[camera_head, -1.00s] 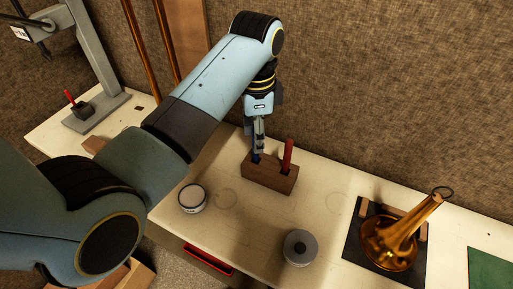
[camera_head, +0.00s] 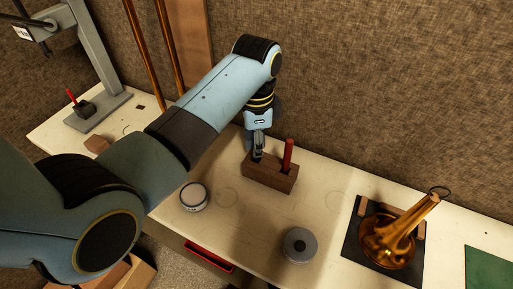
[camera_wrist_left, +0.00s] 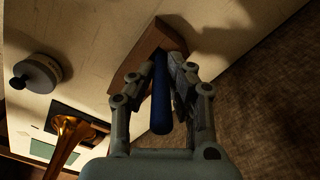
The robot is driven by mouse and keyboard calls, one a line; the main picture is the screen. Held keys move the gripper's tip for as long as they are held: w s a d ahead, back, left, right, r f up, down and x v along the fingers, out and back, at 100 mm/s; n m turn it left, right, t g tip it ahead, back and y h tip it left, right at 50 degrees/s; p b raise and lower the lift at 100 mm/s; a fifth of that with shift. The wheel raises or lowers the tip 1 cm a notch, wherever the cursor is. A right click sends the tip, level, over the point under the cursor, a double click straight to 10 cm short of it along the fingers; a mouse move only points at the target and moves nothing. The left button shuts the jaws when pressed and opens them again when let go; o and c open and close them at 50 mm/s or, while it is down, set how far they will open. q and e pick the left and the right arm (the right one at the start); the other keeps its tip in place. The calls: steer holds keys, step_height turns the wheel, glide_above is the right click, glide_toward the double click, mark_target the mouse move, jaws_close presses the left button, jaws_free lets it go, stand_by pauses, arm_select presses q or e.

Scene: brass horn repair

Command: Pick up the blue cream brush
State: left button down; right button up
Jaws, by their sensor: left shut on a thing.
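The blue cream brush (camera_wrist_left: 161,98) shows in the left wrist view as a dark blue handle, upright in the wooden block (camera_wrist_left: 152,45). My left gripper (camera_wrist_left: 167,66) is shut on the handle, with one finger on each side. In the head view my left gripper (camera_head: 257,156) points down at the left end of the wooden block (camera_head: 262,180), and its fingers hide the brush. A red-handled tool (camera_head: 288,155) stands in the block's right end. My right gripper is not in view.
A round white-lidded tin (camera_head: 193,196) and a grey round tin (camera_head: 299,245) stand in front of the block. A brass horn (camera_head: 395,240) rests on a dark mat at right. The bench between the block and horn is clear.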

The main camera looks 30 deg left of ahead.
arm_select(q)
step_height(320, 180, up, 10)
steer(key=shift+b, duration=0.7)
